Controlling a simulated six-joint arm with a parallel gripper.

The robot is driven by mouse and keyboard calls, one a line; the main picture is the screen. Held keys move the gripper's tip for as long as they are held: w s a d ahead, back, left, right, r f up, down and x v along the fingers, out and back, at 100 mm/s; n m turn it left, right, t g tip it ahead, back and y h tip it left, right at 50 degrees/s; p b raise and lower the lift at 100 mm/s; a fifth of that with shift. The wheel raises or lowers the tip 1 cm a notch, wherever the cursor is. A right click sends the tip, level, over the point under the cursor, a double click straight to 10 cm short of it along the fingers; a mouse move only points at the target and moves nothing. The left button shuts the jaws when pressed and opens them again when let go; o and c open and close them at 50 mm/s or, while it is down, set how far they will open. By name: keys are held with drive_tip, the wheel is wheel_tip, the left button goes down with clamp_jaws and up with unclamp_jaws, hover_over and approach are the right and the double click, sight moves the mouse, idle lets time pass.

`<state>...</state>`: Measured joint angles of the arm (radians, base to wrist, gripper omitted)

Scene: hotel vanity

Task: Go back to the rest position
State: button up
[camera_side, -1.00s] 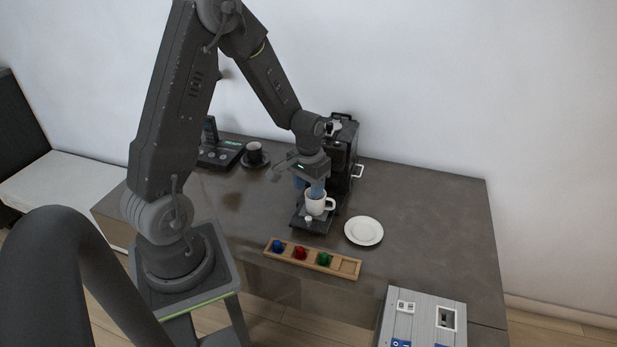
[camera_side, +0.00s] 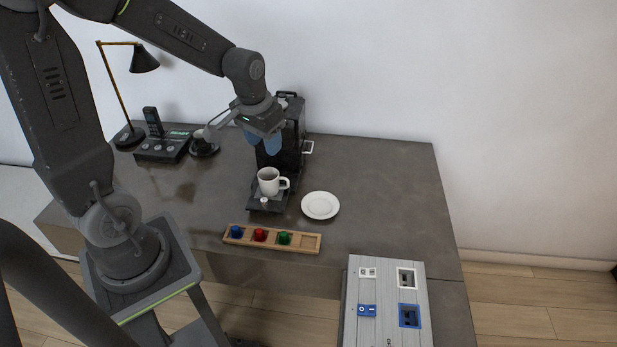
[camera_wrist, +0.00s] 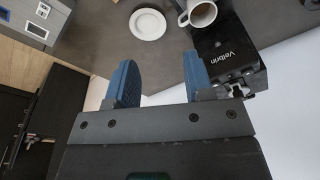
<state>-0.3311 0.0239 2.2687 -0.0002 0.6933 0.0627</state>
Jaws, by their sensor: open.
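My gripper (camera_side: 264,141) is raised above the coffee machine's drip tray, in front of the black coffee machine (camera_side: 292,128). In the wrist view its two blue fingers (camera_wrist: 158,84) are apart with nothing between them. A white mug (camera_side: 268,182) stands upright on the drip tray below the gripper, its handle to the right. The mug also shows at the top of the wrist view (camera_wrist: 202,14), clear of the fingers. The gripper hides part of the machine's front in the side view.
A white plate (camera_side: 320,205) lies right of the mug. A wooden holder (camera_side: 308,243) with blue, red and green capsules lies in front. A switch panel (camera_side: 385,290) is front right.

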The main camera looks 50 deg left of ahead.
drive_tip(key=s+d+r+m+t, duration=0.3)
drive_tip(key=s+d+r, duration=0.7)
drive_tip(key=s+r, duration=0.1)
drive_tip(key=shift+s+d+r+t+h, duration=0.15)
drive_tip(key=shift+s+d+t+h, duration=0.15)
drive_tip(key=shift+s+d+t, duration=0.1)
